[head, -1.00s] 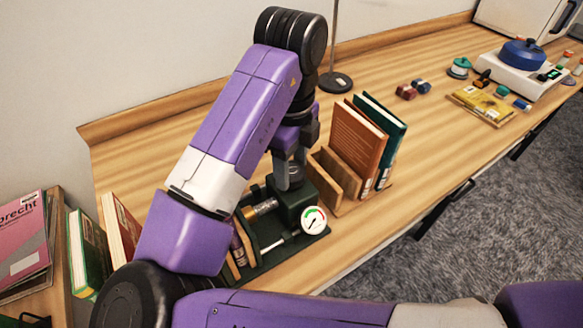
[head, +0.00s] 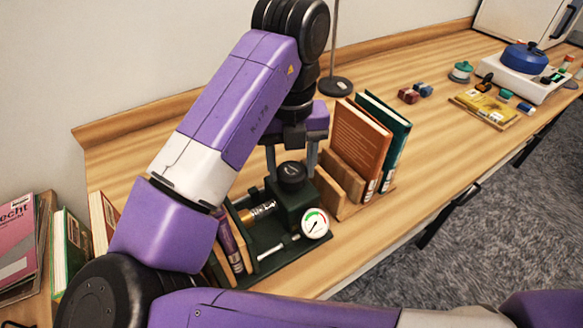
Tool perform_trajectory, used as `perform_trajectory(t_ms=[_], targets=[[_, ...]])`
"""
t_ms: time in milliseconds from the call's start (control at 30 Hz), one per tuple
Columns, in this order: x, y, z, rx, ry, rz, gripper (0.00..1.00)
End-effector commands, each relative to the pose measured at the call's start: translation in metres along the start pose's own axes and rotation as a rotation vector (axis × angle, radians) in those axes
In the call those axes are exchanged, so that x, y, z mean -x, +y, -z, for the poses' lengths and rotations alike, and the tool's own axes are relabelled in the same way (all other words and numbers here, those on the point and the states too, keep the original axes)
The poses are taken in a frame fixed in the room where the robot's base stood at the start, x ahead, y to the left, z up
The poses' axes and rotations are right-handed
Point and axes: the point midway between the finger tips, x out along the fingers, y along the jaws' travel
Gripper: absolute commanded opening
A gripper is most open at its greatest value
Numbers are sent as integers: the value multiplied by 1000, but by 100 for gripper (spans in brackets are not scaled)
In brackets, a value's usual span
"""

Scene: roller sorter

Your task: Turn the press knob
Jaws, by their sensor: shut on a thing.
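The press knob (head: 292,176) is a round black knob on top of the dark green press (head: 297,208). The press has a white dial gauge (head: 315,223) with a red and green scale on its front right and a green base plate. My gripper (head: 292,165) points down over the press, with one grey finger on the left and one on the right of the knob. It is shut on the knob. My arm comes in from the left and hides part of the press's left side.
Wooden bookends with brown (head: 358,145) and teal books (head: 388,130) stand close right of the press. More books (head: 232,242) stand at its left. A lamp stand base (head: 335,86) is behind. The bench is clear to the right, before the yellow book (head: 484,108).

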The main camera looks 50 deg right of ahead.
Motion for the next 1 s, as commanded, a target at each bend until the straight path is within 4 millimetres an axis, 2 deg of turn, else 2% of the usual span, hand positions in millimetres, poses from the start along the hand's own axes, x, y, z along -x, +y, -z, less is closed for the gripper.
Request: perform_trajectory(t_ms=[333,900,933,1000], targets=[[0,0,0,-151,-2,0,11],[1,0,0,-181,-2,0,11],[1,0,0,-181,-2,0,56],[1,0,0,-181,-1,0,69]])
